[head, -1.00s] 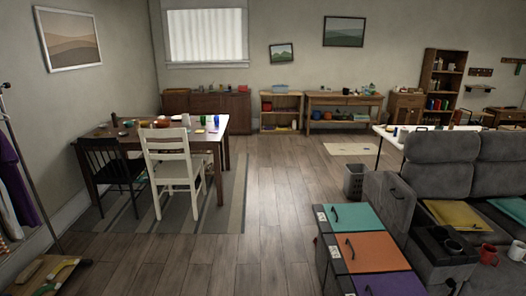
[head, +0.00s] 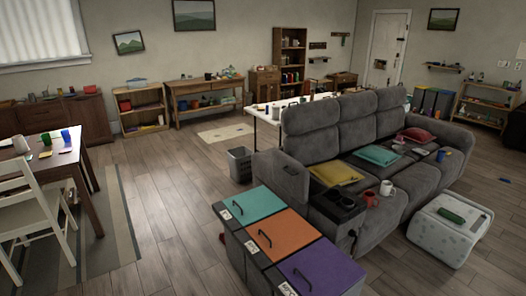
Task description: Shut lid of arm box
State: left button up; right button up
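The grey sofa (head: 350,130) stands right of the middle in the head view. The arm box (head: 338,205) is at its near left end, with a dark top holding a dark round item. Neither of my grippers is in view.
Bins with teal (head: 249,204), orange (head: 283,234) and purple (head: 322,267) lids stand in front of the arm box. A waste basket (head: 240,165) is behind. Cushions and mugs lie on the seats. A pale ottoman (head: 448,230) is right. Floor at left-centre is clear.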

aim_at(287, 178)
jog(key=i+j+z, duration=0.5)
jog(key=i+j, duration=0.35)
jog(key=j, duration=0.2)
jog(key=i+j+u, duration=0.1)
jog(key=i+j, duration=0.3)
jog(key=j, duration=0.15)
jog(key=i+j, duration=0.4)
jog(key=j+u, duration=0.05)
jog(key=j, duration=0.05)
